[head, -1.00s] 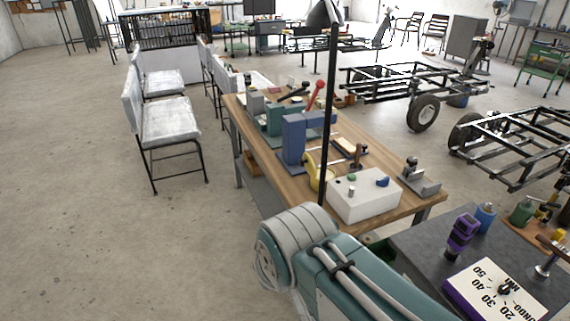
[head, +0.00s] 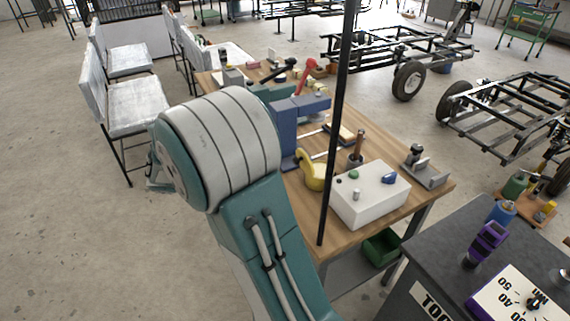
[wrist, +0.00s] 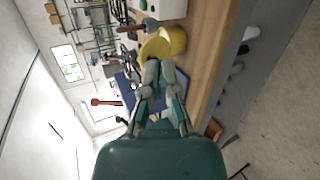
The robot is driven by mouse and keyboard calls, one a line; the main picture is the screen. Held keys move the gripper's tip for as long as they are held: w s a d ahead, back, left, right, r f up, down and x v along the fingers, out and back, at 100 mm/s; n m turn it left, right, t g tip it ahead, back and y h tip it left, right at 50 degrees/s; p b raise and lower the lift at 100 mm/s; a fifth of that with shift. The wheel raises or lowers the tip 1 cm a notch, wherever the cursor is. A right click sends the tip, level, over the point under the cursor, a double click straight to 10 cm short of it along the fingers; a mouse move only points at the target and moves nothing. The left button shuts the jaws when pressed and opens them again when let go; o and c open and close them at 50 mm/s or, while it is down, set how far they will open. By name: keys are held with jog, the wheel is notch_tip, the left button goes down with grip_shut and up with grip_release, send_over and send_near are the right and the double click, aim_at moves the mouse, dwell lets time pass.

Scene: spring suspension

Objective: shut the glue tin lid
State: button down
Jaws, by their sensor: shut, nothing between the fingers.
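The glue tin appears to be the yellow tin (head: 315,180) near the left edge of the wooden bench, beside a white box. Its yellow lid (head: 304,160) stands up from it, tilted open. In the wrist view the tin (wrist: 175,39) and the round lid (wrist: 152,48) show just beyond my fingertips. My gripper (wrist: 160,68) is shut and empty, pointing towards the tin. Its tips overlap the lid's lower edge in the picture, and I cannot tell whether they touch. In the head view my arm hides the gripper.
The white box (head: 370,195) with small knobs stands right beside the tin. A blue press-like tool (head: 284,130) stands behind it. A thin black post (head: 335,130) rises in front of the bench. A dark tool cabinet (head: 440,255) is at the right.

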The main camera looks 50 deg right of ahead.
aim_at(294, 162)
jog(key=w+d+f+h, duration=0.5)
jog(key=w+f+h, duration=0.3)
jog(key=f, duration=0.2)
jog(key=shift+n, duration=0.3)
jog(key=x, duration=0.9)
jog(key=f+x, duration=0.1)
jog(key=x, duration=0.3)
jog(key=shift+d, duration=0.5)
